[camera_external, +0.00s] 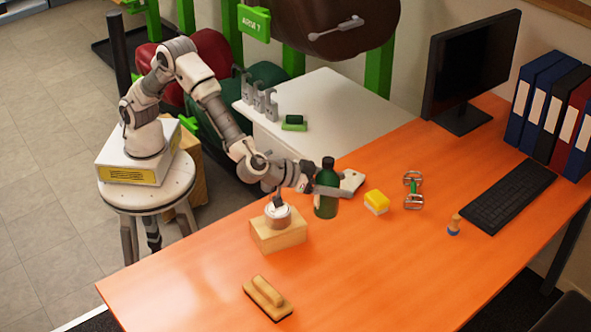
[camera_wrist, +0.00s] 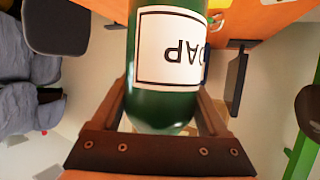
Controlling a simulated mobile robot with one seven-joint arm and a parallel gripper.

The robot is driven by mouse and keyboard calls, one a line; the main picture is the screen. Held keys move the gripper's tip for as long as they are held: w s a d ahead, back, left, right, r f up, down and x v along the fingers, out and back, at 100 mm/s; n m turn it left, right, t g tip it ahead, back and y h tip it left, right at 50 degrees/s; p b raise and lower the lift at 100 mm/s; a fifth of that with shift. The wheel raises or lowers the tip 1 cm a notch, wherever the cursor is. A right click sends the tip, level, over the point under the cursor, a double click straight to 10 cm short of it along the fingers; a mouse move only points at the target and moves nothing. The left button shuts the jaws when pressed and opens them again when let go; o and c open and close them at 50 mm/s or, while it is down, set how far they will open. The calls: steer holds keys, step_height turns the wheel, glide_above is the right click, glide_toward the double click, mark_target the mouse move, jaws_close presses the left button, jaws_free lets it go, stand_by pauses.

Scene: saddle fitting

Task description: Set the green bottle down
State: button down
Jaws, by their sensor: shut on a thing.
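The green bottle (camera_external: 326,208) is a dark green bottle with a dark cap, upright at the desk's left part, behind the wooden block. My gripper (camera_external: 318,191) reaches it from the left and is shut around its middle. The fingertips are partly hidden by the bottle. I cannot tell whether its base touches the orange desk (camera_external: 370,270) or hangs just above it.
A wooden brush (camera_external: 267,298) lies at the front. The desk's front middle is clear.

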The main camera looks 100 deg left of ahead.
steer(key=s+d+f, duration=0.1)
steer(key=s+d, duration=0.1)
steer(key=d, duration=0.3)
steer(key=shift+n+y, duration=0.4)
steer(key=shift+w+a+f+b, duration=0.65)
steer(key=shift+w+a+f, duration=0.5)
steer(key=shift+w+f, duration=0.6)
steer(key=shift+w+a+f+b, duration=0.6)
steer(key=shift+w+a+f, duration=0.65)
steer(key=shift+f, duration=0.8)
steer(key=shift+w+a+f+b, duration=0.65)
steer(key=shift+w+a+f, duration=0.35)
steer(key=shift+w+f, duration=0.8)
steer(key=shift+s+f, duration=0.15)
steer(key=shift+f, duration=0.1)
jaws_free()
steer(key=shift+f, duration=0.1)
